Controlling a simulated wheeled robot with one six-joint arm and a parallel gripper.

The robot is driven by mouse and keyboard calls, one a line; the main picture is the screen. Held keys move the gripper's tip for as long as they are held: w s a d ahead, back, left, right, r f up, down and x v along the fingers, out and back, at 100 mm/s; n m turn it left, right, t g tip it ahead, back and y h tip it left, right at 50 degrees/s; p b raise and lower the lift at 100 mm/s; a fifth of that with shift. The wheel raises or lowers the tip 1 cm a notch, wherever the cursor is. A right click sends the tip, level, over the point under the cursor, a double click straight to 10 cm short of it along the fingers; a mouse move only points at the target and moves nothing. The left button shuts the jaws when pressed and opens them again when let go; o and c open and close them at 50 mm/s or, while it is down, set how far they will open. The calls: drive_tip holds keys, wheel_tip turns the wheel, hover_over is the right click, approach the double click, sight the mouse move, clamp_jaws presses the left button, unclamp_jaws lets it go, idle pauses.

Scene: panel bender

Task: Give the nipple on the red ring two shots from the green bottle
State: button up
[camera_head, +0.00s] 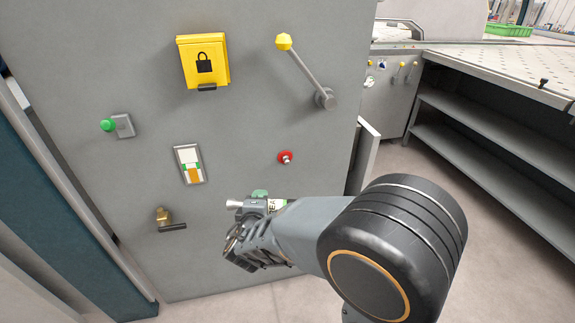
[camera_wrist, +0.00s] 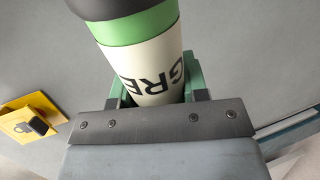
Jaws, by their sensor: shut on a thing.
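The red ring (camera_head: 285,157) is on the grey panel, with a small metal nipple (camera_head: 287,159) at its centre. My gripper (camera_head: 259,209) is shut on the green bottle (camera_head: 277,205), below and slightly left of the red ring in the head view. The bottle lies roughly sideways there, its pale nozzle (camera_head: 234,204) pointing left, apart from the ring. In the wrist view the bottle (camera_wrist: 150,65) shows a white label with part of "GRE", a green band and a dark end. Green parts flank it. The ring is out of the wrist view.
The panel also carries a yellow lock box (camera_head: 203,62), a yellow-knobbed lever (camera_head: 305,72), a green knob (camera_head: 108,125), a sight gauge (camera_head: 190,164) and a brass valve (camera_head: 165,217). A perforated table (camera_head: 490,62) with shelves stands at right. Open floor lies between.

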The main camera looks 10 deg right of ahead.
drive_tip(key=shift+w+b, duration=0.35)
drive_tip(key=shift+w, duration=0.35)
idle(0.3)
drive_tip(key=shift+s, duration=0.2)
idle(0.5)
drive_tip(key=shift+s+b, duration=0.3)
drive_tip(key=shift+s, duration=0.6)
drive_tip(key=shift+b, duration=0.45)
drive_tip(key=shift+w+b, duration=0.6)
drive_tip(key=shift+w, duration=0.5)
idle(1.1)
